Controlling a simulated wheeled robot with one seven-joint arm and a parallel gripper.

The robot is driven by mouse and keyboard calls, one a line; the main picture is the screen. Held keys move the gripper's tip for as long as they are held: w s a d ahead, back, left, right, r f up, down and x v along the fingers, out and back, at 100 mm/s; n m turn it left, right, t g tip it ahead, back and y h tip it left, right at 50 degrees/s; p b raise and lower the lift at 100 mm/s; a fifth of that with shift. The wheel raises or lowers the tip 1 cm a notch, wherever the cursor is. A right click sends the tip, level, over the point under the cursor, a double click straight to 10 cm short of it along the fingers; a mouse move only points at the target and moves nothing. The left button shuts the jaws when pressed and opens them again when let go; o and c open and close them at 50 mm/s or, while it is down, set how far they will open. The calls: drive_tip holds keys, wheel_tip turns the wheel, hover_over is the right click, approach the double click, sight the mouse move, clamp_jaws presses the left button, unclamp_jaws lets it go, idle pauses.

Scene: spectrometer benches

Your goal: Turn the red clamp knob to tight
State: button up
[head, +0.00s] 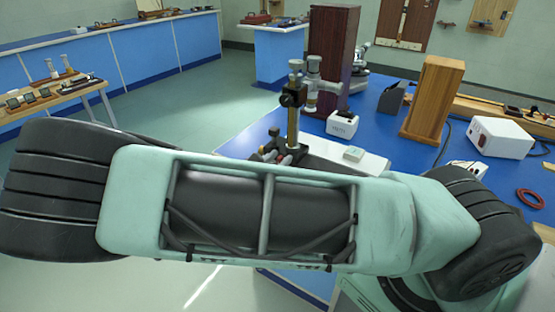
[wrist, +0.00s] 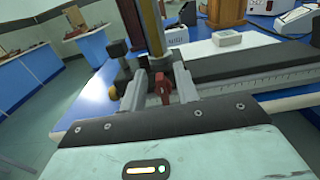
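The red clamp knob (wrist: 162,88) shows in the wrist view at the foot of a brass post (wrist: 153,30), by a dark rail with a scale (wrist: 250,82). Its red lever looks roughly upright. My gripper (wrist: 160,84) has one grey finger on each side of the knob, with narrow gaps that seem to show between fingers and knob. It looks open around the knob; contact is hard to judge. In the head view my arm hides the gripper and most of the clamp; the brass post (head: 292,125) rises behind the arm.
The blue bench (head: 245,140) carries a white box (head: 342,125), a dark wooden cabinet (head: 333,50), a wooden block (head: 432,98) and a white instrument (head: 500,137). A black knob (wrist: 117,50) stands left of the clamp.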

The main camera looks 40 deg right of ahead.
clamp_jaws()
drive_tip(key=shift+s+m, duration=0.1)
drive_tip(key=shift+m, duration=0.2)
drive_tip(key=m, duration=0.5)
drive_tip(key=s+f+m+p, duration=0.1)
drive_tip(key=m, duration=0.5)
drive_tip(key=f+m+p, duration=0.1)
drive_tip(key=m, duration=0.5)
drive_tip(key=shift+s+d, duration=0.2)
drive_tip(key=shift+d, duration=0.05)
idle(0.4)
drive_tip(key=shift+m, duration=0.3)
